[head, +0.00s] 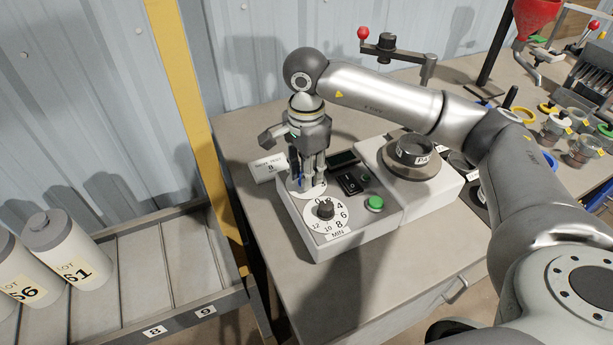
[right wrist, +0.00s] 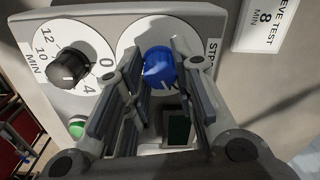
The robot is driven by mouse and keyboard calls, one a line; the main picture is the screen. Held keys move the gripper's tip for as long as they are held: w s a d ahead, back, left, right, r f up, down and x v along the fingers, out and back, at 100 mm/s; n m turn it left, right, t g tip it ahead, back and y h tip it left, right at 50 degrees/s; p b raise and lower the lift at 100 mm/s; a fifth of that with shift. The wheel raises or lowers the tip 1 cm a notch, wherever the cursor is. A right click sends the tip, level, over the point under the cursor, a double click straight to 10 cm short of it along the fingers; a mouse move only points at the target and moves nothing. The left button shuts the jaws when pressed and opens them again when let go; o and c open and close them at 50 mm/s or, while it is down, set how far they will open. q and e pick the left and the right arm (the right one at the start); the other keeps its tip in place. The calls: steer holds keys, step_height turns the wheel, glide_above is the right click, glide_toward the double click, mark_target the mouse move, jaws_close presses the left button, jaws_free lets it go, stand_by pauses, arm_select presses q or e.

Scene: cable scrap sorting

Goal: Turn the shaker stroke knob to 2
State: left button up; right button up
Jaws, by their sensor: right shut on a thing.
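The stroke knob is blue and sits on a white round dial of the grey shaker control box (head: 318,248). In the right wrist view the knob (right wrist: 158,66) shows between the two fingers. The dial's numbers are mostly hidden by the fingers, so I cannot read the setting. The label beside it (right wrist: 212,50) is partly covered. My right gripper (head: 307,180) points down over this dial and is shut on the blue knob. My left gripper is out of view.
A black timer knob (head: 325,209) marked in MIN sits close beside the gripper. A green button (head: 375,203), a black rocker switch (head: 352,183) and a dark display (head: 343,158) are also near. A yellow post (head: 190,110) rises at left.

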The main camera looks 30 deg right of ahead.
steer(key=shift+a+n, duration=0.1)
steer(key=shift+n, duration=0.2)
stand_by(0.4)
steer(key=o, duration=1)
steer(key=shift+o, duration=0.2)
step_height(320, 180, up, 12)
